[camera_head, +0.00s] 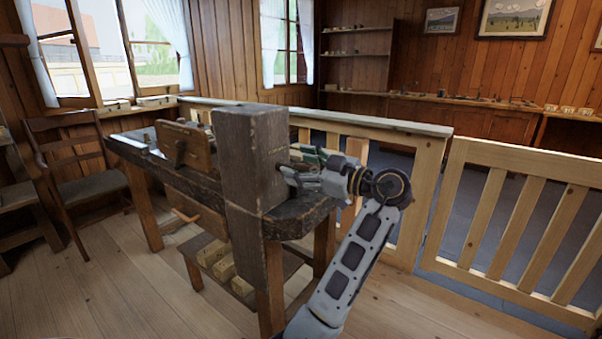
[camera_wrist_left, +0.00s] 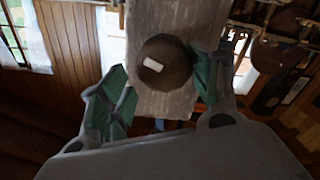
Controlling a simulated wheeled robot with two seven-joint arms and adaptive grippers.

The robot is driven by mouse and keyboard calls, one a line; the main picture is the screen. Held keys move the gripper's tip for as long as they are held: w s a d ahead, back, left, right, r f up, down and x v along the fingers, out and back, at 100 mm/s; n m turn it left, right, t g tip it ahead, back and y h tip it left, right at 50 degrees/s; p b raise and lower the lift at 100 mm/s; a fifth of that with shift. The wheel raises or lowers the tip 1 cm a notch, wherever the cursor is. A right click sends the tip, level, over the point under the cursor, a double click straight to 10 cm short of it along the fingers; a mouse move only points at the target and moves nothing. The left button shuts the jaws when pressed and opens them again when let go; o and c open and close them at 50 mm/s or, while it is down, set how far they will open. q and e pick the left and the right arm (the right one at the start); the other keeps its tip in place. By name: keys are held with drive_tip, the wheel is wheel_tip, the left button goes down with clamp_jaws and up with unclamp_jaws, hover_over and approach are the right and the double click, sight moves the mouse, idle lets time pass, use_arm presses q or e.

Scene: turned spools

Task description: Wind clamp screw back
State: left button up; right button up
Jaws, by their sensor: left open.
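A dark round knob, which looks like the clamp screw's head (camera_wrist_left: 168,73), shows in the left wrist view with a small white patch on its face. It sits in front of a grey wooden block (camera_wrist_left: 152,18). My left gripper (camera_wrist_left: 162,78) is open, with one green-padded finger on each side of the knob; I cannot tell whether either touches it. In the head view my left gripper (camera_head: 300,168) is at the right side of a thick upright timber (camera_head: 250,150) at the bench's near end. The knob cannot be made out there. My right gripper is not in view.
The workbench (camera_head: 130,148) runs back to the left, with an upright board (camera_head: 186,147) on it. Wooden blocks (camera_head: 222,266) lie on its lower shelf. A railing (camera_head: 420,190) stands close behind my arm. A chair (camera_head: 75,165) is at the left. Floor in front is clear.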

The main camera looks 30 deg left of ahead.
sight(301, 164)
use_arm(q)
drive_tip(key=shift+r, duration=3.9)
